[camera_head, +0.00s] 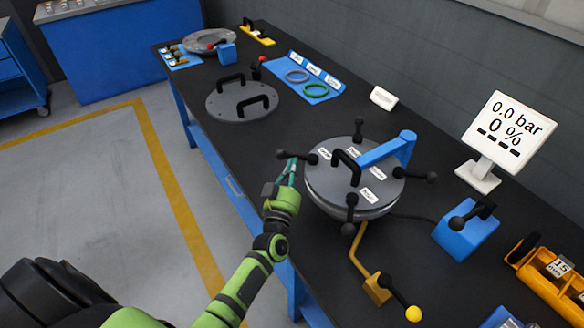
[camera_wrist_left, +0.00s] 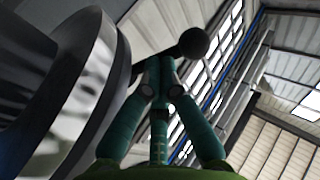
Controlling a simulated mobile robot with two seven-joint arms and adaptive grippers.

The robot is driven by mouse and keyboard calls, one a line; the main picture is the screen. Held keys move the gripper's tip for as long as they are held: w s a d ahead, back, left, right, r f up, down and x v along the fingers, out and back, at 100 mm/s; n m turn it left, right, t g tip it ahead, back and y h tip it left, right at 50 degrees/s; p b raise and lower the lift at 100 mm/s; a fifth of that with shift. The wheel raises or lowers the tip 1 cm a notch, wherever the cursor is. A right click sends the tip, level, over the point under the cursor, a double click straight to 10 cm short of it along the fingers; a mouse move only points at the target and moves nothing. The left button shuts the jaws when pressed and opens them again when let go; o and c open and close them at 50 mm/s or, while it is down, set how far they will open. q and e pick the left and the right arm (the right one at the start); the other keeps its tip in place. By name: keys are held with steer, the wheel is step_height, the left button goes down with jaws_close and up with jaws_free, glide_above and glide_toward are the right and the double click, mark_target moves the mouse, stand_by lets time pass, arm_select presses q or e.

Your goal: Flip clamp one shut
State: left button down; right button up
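The flanged shell (camera_head: 341,206) stands on the black table under a round grey lid (camera_head: 330,184). Black clamps sit around the rim: left (camera_head: 311,158), back (camera_head: 358,136), right (camera_head: 417,175) and front (camera_head: 351,208). The lid labels are too small to read, so I cannot tell which is clamp one. The left clamp's ball-ended handle points outward. My left gripper (camera_head: 291,170) is at this handle, with its teal fingers together. In the left wrist view the fingertips (camera_wrist_left: 160,72) meet at the black handle (camera_wrist_left: 190,44); no grip around it is clear. My right gripper is out of view.
A blue arm (camera_head: 385,151) reaches over the lid. A yellow-knobbed lever (camera_head: 399,295) and blue block (camera_head: 465,234) stand in front and right. Another lid (camera_head: 242,100) lies behind left. A display (camera_head: 508,128) reads 0.0 bar, 0 %.

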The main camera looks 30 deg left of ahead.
arm_select(q)
steer(key=shift+w+a+m+h, duration=0.15)
steer(key=shift+m+h, duration=0.15)
steer(key=shift+h, duration=0.2)
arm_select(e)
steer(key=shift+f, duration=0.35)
